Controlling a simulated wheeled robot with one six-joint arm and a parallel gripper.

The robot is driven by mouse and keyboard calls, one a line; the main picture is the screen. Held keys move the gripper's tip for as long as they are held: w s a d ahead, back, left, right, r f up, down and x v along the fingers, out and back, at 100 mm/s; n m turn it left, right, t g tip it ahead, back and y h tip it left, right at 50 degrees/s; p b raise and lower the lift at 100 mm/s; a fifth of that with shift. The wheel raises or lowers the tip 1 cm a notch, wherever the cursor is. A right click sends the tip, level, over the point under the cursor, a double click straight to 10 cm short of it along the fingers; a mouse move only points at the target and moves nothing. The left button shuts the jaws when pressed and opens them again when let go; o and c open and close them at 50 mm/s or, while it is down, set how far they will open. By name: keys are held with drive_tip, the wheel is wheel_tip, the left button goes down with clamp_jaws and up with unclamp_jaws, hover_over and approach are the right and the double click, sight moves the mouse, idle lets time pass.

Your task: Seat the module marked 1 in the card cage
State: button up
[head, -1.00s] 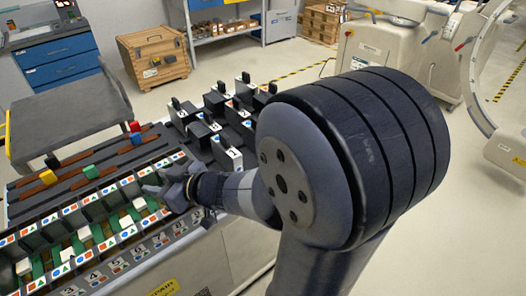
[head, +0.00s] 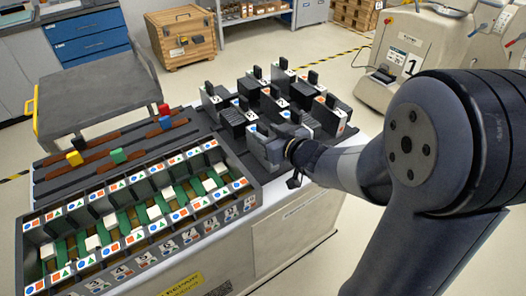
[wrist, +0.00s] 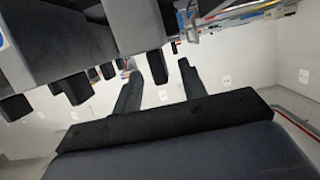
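The card cage (head: 262,192) lies at the lower left in the head view, its slots showing green floors and white blocks, with numbered labels along the front. Several dark modules with handles on top stand in a group (head: 283,78) at the cart's back right. Their marks are too small to read surely, so I cannot tell which is marked 1. My gripper (head: 268,147) is at the front of this group, hiding part of the nearest modules. Dark module shapes (wrist: 80,45) fill the upper left there.
Red, blue, yellow, green and black blocks stand on brown strips behind the cage, such as the green block (head: 119,155). A grey-topped cart (head: 95,100) stands behind left.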

sight(254, 147)
drive_tip(key=x, duration=0.3)
drive_tip(key=shift+f, duration=0.1)
clamp_jaws()
idle(0.4)
idle(1.0)
